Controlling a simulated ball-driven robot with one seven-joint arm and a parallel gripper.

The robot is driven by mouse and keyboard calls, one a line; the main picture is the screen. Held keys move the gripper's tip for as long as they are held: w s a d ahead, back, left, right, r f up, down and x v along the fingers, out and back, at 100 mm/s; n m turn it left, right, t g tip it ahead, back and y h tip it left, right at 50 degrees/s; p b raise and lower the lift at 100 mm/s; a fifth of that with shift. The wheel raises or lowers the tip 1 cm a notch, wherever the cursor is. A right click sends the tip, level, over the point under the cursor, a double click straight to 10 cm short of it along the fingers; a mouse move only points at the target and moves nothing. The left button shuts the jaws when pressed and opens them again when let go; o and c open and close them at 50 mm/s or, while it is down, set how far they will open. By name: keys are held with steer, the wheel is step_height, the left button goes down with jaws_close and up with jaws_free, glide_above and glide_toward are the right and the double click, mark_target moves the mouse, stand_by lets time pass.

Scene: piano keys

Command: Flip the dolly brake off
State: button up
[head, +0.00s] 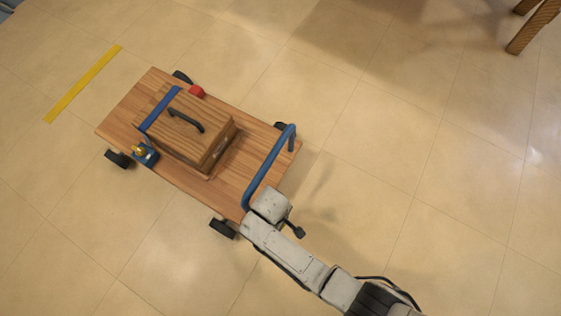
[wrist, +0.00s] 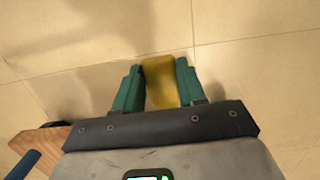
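The dolly (head: 243,193) is a flat wooden board on black wheels, with a blue bar handle (head: 262,170) at its right end. A small blue fitting with a yellow knob (head: 141,150) sits at its lower-left edge; it looks like the brake, but its setting is too small to tell. My gripper points down past the handle end, its fingers hidden under my arm in the head view. In the wrist view, its teal fingers (wrist: 159,88) press against both sides of a yellow piece (wrist: 162,80) over the floor. The brake fitting is far from it.
Yellow tape (head: 83,83) marks the floor at left. Open tiled floor (head: 400,180) surrounds the dolly.

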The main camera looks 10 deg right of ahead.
steer(key=o, duration=0.5)
steer(key=shift+c, duration=0.2)
step_height(320, 180, up, 11)
steer(key=a+p, duration=0.1)
steer(key=p, duration=0.5)
steer(key=shift+w, duration=0.45)
steer(key=shift+f, duration=0.1)
steer(key=s+d+r+m+t+p, duration=0.1)
steer(key=s+d+r+m, duration=0.25)
steer(key=d+r, duration=0.45)
steer(key=s+d+r+m+y, duration=0.15)
steer(key=d+r+m, duration=0.25)
steer(key=d+r, duration=0.4)
steer(key=s+d+r+m+t+h+p, duration=0.1)
steer(key=s+d+r+m, duration=0.4)
steer(key=d, duration=0.5)
step_height(320, 180, up, 30)
steer(key=w+n+p, duration=0.1)
steer(key=p, duration=2.7)
steer(key=shift+w+n, duration=0.25)
steer(key=shift+n, duration=0.1)
